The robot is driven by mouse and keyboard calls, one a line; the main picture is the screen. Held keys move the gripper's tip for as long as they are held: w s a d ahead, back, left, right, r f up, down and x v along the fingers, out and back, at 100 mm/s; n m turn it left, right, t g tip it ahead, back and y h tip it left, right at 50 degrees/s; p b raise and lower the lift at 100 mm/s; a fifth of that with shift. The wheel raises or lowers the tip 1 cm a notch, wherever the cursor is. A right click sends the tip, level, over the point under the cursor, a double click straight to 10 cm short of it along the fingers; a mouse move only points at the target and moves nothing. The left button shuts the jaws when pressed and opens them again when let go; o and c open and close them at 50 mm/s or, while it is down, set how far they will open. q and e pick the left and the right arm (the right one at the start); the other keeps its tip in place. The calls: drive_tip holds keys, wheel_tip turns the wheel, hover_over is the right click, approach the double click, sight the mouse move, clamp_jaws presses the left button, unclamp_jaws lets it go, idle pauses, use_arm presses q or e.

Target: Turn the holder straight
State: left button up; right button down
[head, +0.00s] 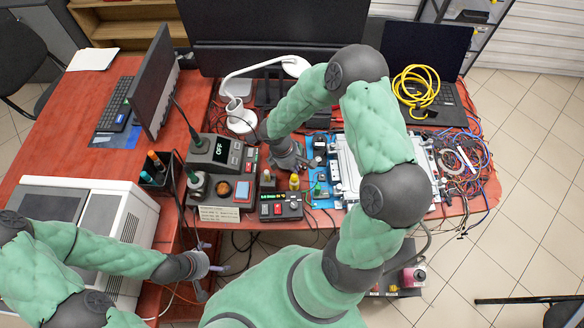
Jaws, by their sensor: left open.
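A silver metal frame (344,169), which looks like the holder, sits over a blue base (407,187) on the right part of the red table. My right arm crosses in front of it and hides its middle, so I cannot tell how far it is turned. My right gripper (295,163) points down just left of the blue base, near small fixtures; its fingertips are too small and covered to show if it grips anything. My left gripper (216,258) is open and empty in front of the table's front edge, well away from the frame.
A control unit (215,155) with a display reading OFF and a small button box (281,206) stand left of the base. A white lamp (240,115) stands behind. Tangled cables (468,160) and a laptop (425,45) with yellow cable (416,88) lie right.

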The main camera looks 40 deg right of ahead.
drive_tip(key=shift+d+r, duration=0.1)
idle(0.7)
drive_tip(key=shift+w+r+p, duration=0.1)
drive_tip(key=shift+r+p, duration=0.4)
drive_tip(key=shift+r, duration=0.05)
drive_tip(key=s+p+v, duration=0.1)
drive_tip(key=p+v, duration=0.5)
drive_tip(key=v, duration=0.2)
drive_tip(key=shift+w+a+r, duration=0.2)
drive_tip(key=shift+w+r, duration=0.15)
drive_tip(key=shift+w, duration=0.05)
